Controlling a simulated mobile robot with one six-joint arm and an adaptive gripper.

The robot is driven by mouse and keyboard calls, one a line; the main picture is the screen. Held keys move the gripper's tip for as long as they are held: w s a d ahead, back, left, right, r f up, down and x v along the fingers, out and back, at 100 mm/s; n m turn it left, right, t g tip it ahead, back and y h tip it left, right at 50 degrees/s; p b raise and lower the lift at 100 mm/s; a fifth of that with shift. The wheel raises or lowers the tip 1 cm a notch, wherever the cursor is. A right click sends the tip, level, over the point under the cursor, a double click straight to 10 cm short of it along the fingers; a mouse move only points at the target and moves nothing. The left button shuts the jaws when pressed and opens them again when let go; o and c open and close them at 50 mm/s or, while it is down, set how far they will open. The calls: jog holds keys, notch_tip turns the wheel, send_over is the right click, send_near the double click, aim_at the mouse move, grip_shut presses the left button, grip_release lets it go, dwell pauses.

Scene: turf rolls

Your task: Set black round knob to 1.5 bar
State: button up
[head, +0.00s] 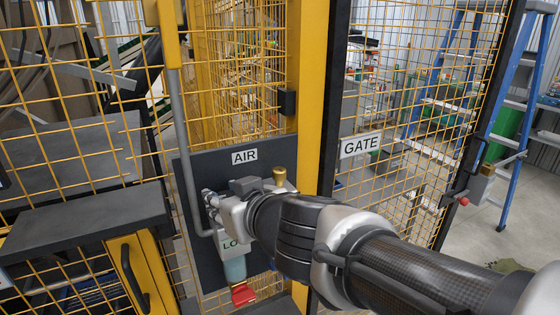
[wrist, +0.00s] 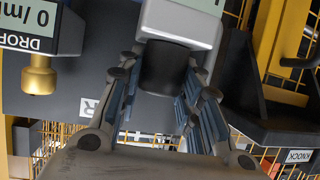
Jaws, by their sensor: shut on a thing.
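The black round knob (wrist: 165,68) sits under a light grey housing (wrist: 180,22) at the top middle of the wrist view. My gripper (wrist: 163,78) has one finger on each side of the knob and is shut on it. In the head view my gripper (head: 215,205) is in front of the dark AIR panel (head: 190,175) and hides the knob. No pressure scale or reading in bar can be read in either view. The knob's setting cannot be told.
A brass fitting (head: 279,177) stands close beside my wrist. Below are a pale blue bowl (head: 235,269) and a red knob (head: 243,294). A yellow post (head: 311,100) and the mesh gate (head: 420,90) stand to the right. A dark shelf (head: 85,217) juts out left.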

jog(key=shift+f, duration=0.1)
jog(key=o, duration=0.8)
jog(key=shift+v, duration=6.05)
jog(key=shift+o, duration=0.2)
